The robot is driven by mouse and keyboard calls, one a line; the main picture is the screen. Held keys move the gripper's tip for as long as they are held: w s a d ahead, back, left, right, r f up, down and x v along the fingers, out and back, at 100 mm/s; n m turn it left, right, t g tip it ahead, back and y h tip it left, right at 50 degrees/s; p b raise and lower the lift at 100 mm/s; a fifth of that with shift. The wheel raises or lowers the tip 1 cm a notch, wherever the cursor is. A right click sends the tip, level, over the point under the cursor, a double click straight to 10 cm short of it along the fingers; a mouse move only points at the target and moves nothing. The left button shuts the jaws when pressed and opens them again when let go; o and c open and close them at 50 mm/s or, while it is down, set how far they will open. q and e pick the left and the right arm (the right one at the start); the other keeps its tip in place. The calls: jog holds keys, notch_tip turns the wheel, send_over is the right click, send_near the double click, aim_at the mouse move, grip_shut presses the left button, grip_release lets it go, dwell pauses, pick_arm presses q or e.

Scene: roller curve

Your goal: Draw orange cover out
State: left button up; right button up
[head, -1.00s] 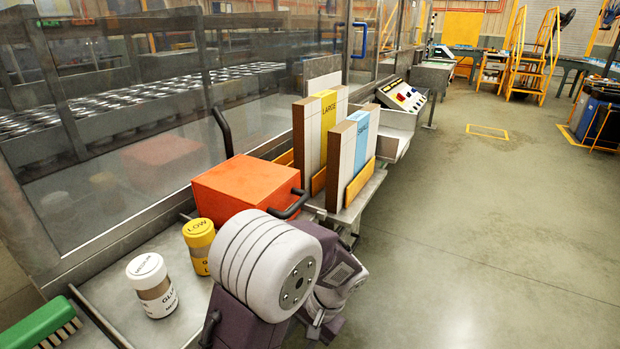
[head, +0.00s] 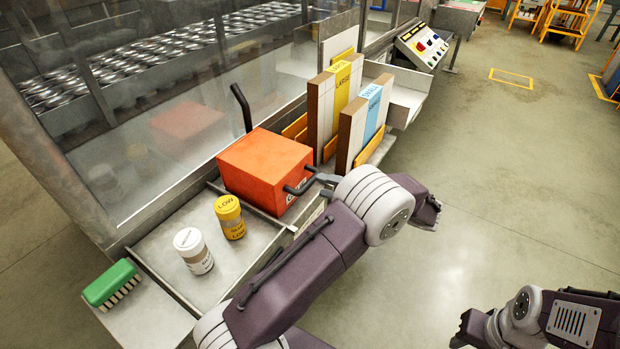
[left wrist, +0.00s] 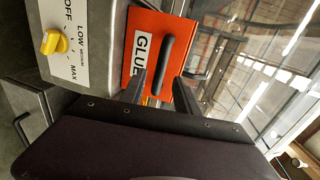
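The orange cover (head: 262,165) is a box-like block seated at the back of the metal bench, with a dark bar handle (head: 299,188) on its front. In the left wrist view its orange front (left wrist: 150,30) carries a white "GLUE" label and the handle (left wrist: 167,62). My left gripper (head: 324,180) is at the handle, partly hidden behind my arm in the head view. In the left wrist view its two fingers (left wrist: 160,88) are apart, with the handle's near end between or just beyond the tips; contact cannot be told.
A yellow "LOW" jar (head: 230,217) and a white-lidded jar (head: 193,250) stand left of the cover. A green brush (head: 110,284) lies farther left. Boards marked LARGE (head: 339,92) and SMALL (head: 370,112) stand right. A yellow knob (left wrist: 55,42) sits beside the cover.

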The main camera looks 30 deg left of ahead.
aim_at(310, 180)
pick_arm(q)
jog(key=x, duration=0.6)
jog(key=shift+d+p, duration=0.1)
jog(key=shift+p, duration=0.2)
grip_shut()
dwell(1.0)
